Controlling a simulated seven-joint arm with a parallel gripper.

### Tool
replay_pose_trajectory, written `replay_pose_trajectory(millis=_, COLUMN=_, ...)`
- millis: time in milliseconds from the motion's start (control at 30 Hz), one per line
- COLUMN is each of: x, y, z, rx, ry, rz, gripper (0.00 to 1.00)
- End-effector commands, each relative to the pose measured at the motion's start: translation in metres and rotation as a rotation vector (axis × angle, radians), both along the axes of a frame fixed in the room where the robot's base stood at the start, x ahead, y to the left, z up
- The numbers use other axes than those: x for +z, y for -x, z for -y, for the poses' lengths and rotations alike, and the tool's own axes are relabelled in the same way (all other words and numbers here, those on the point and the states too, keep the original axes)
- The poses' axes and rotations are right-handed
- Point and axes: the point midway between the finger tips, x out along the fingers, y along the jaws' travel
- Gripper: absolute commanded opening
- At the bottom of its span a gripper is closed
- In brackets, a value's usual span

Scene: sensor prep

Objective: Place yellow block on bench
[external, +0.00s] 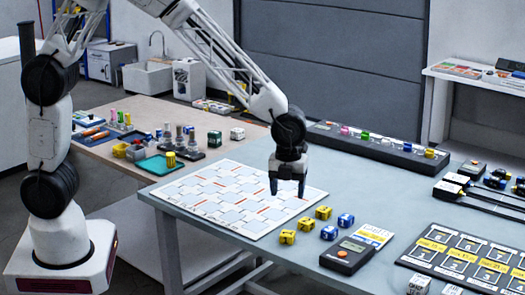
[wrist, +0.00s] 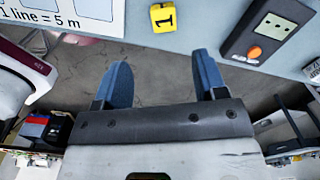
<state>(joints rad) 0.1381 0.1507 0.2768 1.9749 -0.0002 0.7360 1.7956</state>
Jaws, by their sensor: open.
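Three yellow blocks with dark markings stand in a slanting row on the grey-blue bench (external: 400,195): a near one (external: 287,237), a middle one (external: 305,224) and a far one (external: 323,212). In the wrist view one yellow block (wrist: 163,17) with a "1" on it lies near the bench edge, beyond my fingertips. My gripper (external: 288,191) points down above the right part of the printed board, left of and behind the blocks. In the wrist view my gripper (wrist: 163,72) is open, with its fingers wide apart and nothing between them.
Two blue blocks (external: 337,227) stand right of the yellow ones. A dark handheld device (external: 347,255) lies near the front edge. The flat printed board (external: 235,197) covers the bench's left. A black rail (external: 370,145) runs along the back; a labelled panel (external: 470,255) lies right.

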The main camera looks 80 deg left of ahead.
Motion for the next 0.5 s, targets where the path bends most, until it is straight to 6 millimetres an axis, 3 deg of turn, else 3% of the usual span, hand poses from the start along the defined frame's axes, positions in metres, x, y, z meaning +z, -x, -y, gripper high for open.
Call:
replay_pose_trajectory(millis=267, x=0.042, y=0.031, z=-0.013, rx=0.181, ry=0.007, rz=0.026, gripper=0.65)
replay_pose_trajectory(millis=500, x=0.088, y=0.078, z=-0.029, rx=0.430, ry=0.021, rz=0.053, gripper=0.65)
